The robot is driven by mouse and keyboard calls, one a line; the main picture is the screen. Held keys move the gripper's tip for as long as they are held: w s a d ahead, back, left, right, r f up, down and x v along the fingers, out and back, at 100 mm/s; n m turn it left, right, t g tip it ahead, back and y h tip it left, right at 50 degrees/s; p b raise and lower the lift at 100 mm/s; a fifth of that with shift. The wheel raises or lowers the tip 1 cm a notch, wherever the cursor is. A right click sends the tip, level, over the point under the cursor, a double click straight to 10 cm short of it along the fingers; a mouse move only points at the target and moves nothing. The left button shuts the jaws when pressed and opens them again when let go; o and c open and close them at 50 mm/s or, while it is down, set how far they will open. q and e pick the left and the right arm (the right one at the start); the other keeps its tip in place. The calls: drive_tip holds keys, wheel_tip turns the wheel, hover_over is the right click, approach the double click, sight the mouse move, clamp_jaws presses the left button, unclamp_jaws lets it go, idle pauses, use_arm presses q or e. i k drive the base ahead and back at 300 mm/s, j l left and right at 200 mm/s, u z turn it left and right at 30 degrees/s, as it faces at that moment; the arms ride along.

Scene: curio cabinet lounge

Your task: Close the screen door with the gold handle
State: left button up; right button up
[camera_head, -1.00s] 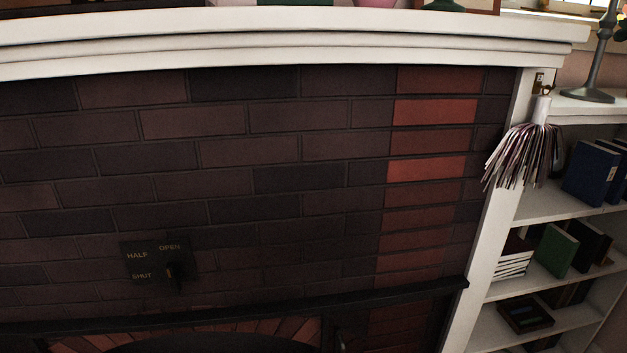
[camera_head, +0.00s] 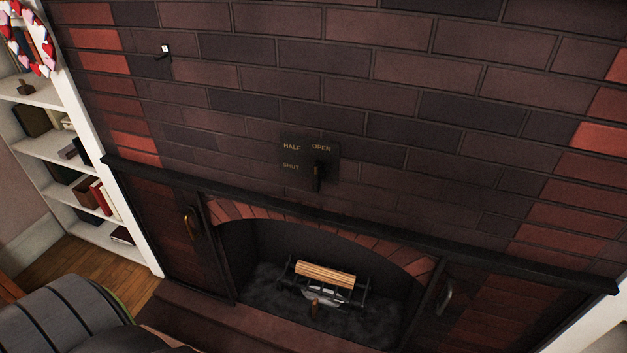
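The screen door with the gold handle (camera_head: 168,240) is a dark, see-through panel on the left of the fireplace opening. It stands open to the side, with brick showing through it. Its gold handle (camera_head: 192,223) is near the panel's upper right. A second screen door (camera_head: 500,312) with a grey handle (camera_head: 443,298) is on the right, also clear of the opening. The arched firebox (camera_head: 265,255) between them is uncovered. Neither of my grippers is in view.
A log grate (camera_head: 325,285) stands inside the firebox. A damper plate (camera_head: 308,158) is on the brick above a dark ledge (camera_head: 350,220). A white bookshelf (camera_head: 85,130) stands at left. A grey ribbed, rounded thing (camera_head: 65,315) fills the lower left corner, before the hearth (camera_head: 190,312).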

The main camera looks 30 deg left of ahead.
sight(192, 210)
drive_tip(key=u, duration=2.15)
